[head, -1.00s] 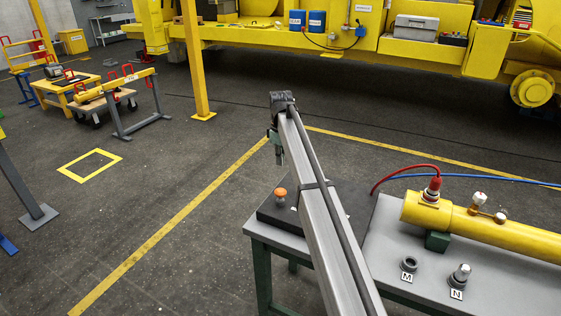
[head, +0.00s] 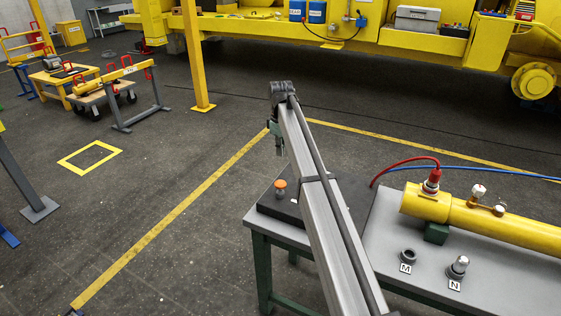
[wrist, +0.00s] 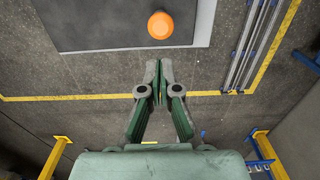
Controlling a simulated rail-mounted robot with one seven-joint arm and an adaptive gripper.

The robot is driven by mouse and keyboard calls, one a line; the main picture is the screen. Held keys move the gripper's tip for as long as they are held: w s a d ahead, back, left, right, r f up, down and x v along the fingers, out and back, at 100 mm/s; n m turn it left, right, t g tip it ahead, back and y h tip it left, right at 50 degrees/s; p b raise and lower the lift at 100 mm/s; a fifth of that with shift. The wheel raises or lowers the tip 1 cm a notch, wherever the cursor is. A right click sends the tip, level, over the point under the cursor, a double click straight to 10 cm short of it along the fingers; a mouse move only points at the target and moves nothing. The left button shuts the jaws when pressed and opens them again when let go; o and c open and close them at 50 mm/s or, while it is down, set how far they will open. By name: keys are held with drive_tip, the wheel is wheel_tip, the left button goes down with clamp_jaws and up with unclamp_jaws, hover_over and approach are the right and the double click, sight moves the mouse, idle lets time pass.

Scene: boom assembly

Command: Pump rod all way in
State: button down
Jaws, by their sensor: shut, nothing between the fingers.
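An orange knob (head: 280,184) tops a short metal stem on the black pad (head: 262,206) at the left end of the grey table. I take it for the pump rod's end; how far the rod is in cannot be told. The knob also shows from above in the wrist view (wrist: 161,25), near the top edge. My gripper (wrist: 160,95) is shut with its fingertips together and holds nothing. It points towards the knob but is apart from it. In the head view my gripper (head: 279,150) hangs above and behind the knob, partly hidden by my arm.
A yellow cylinder (head: 500,227) with a red hose (head: 405,160) and a blue hose lies on the table (head: 385,235). Fittings marked M (head: 408,256) and N (head: 458,266) stand in front of it.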

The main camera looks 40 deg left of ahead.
sight(281, 182)
drive_tip(key=shift+s+d+r, duration=0.15)
drive_tip(key=shift+r, duration=0.3)
drive_tip(key=shift+s+d+r, duration=0.15)
drive_tip(key=shift+r, duration=0.25)
wheel_tip(281, 182, down, 14)
drive_tip(key=p, duration=0.6)
drive_tip(key=shift+a+r, duration=0.1)
drive_tip(key=shift+r, duration=0.05)
drive_tip(key=shift+f, duration=0.2)
